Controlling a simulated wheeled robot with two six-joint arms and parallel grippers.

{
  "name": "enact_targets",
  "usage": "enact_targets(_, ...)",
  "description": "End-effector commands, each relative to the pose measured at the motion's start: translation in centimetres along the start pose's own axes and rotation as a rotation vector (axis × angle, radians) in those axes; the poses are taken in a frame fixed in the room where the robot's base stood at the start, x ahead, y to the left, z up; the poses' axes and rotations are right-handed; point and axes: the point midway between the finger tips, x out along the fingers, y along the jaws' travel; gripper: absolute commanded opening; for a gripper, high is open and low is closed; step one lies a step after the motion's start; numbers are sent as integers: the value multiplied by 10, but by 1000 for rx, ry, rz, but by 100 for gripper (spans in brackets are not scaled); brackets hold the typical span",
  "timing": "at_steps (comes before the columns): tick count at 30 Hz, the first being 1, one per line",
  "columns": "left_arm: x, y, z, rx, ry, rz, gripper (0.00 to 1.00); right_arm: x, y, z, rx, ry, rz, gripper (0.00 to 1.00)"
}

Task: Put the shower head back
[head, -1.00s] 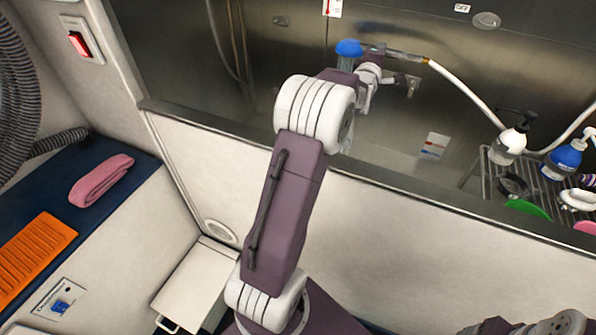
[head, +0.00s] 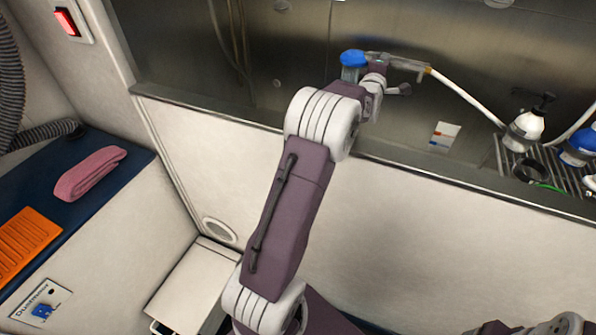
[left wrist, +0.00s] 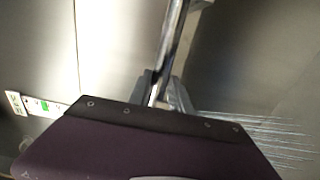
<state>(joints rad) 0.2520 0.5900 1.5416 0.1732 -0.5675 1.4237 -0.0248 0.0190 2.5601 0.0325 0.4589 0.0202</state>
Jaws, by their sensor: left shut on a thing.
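The shower head has a blue round head (head: 353,58) and a metal handle (head: 405,64), with a white hose (head: 470,95) running from its right end. My left gripper (head: 384,62) is shut on the handle and holds it up over the metal tub. The blue head is on the left, the hose end on the right. In the left wrist view the shiny handle (left wrist: 172,40) runs up between the fingers (left wrist: 160,92). Thin white water streaks show there at the lower right. My left wrist partly hides the grip in the head view. No holder for the shower head is clearly visible.
A tub rim (head: 240,119) runs across in front. At right, a rack (head: 515,160) bears a white pump bottle (head: 524,130) and a blue-topped bottle (head: 580,145). At left, a dark blue bench top (head: 135,158) carries a pink towel (head: 90,173) and an orange mat (head: 25,242).

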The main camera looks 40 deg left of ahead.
Motion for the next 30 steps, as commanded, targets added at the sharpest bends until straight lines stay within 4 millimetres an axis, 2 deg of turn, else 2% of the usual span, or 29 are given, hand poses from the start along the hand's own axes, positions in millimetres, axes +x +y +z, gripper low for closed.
enact_targets(23, 0, -1, 0, 1, 0, 2, 0, 7, 0, 1, 0, 0, 0, 75)
enact_targets(24, 0, -1, 0, 1, 0, 2, 32, 7, 0, 1, 0, 0, 0, 75)
enact_targets(26, 0, -1, 0, 1, 0, 2, 49, 7, 0, 1, 0, 0, 0, 75)
enact_targets(30, 0, -2, 0, 1, 0, 2, 50, 7, 0, 1, 0, 0, 0, 75)
